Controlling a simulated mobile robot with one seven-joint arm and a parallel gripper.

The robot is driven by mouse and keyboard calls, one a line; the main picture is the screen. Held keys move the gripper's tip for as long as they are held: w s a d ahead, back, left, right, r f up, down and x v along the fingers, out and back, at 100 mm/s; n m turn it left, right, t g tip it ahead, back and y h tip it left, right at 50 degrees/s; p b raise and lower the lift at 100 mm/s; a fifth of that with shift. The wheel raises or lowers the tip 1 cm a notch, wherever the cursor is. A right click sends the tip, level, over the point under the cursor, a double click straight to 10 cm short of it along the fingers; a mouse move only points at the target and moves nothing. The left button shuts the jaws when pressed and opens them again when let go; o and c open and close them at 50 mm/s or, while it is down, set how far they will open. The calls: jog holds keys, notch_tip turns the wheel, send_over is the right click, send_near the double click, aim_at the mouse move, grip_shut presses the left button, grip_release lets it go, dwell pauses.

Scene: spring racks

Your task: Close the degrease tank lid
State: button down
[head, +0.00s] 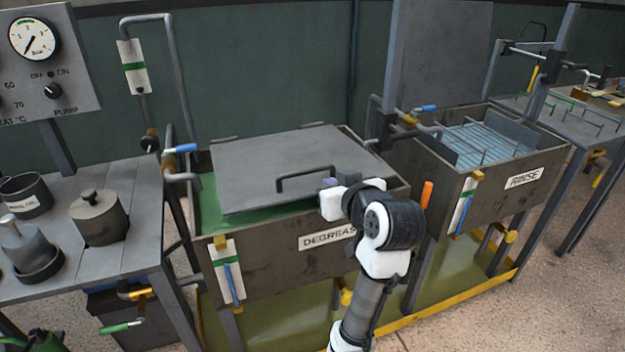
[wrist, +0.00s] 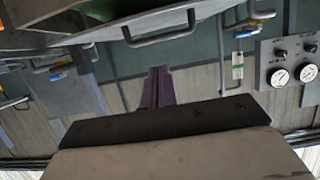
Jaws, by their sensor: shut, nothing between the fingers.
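The degrease tank (head: 270,268) is an open-topped, dirty grey metal box with a "DEGREASE" label on its front. Its flat grey lid (head: 265,165) lies low over the opening. Green shows along the lid's left and front edges, and I cannot tell whether the lid rests fully on the rim. A dark bar handle (head: 300,175) stands near the lid's front edge; it also shows at the top of the wrist view (wrist: 160,41). My gripper (head: 329,182) is shut and empty, beside the right end of the handle. Its purple fingers show in the wrist view (wrist: 157,75). Contact cannot be told.
The rinse tank (head: 480,190) stands to the right, with a blue slatted rack inside. A bench (head: 140,190) with metal pots is at the left, below a gauge panel (head: 50,55). A blue-handled valve (head: 180,149) sits at the degrease tank's left back corner.

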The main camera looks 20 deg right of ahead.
jog(key=p, duration=0.2)
send_over(310, 187)
jog(key=s, duration=0.4)
notch_tip(310, 187, down, 3)
jog(key=shift+s+f, duration=0.15)
jog(key=f, duration=0.2)
jog(key=f+p, duration=0.1)
jog(key=f, duration=0.1)
jog(key=shift+s, duration=0.35)
jog(key=shift+f+b, duration=0.45)
jog(key=shift+b, duration=0.2)
jog(key=f+t+b, duration=0.1)
jog(key=b, duration=0.2)
jog(key=f+t+b, duration=0.1)
jog(key=f+b, duration=0.1)
jog(key=b, duration=0.1)
jog(key=f+t+b, duration=0.1)
jog(key=f+b, duration=0.1)
jog(key=b, duration=0.1)
jog(key=shift+s+f+b, duration=0.1)
jog(key=shift+s+b, duration=0.2)
jog(key=shift+f, duration=0.1)
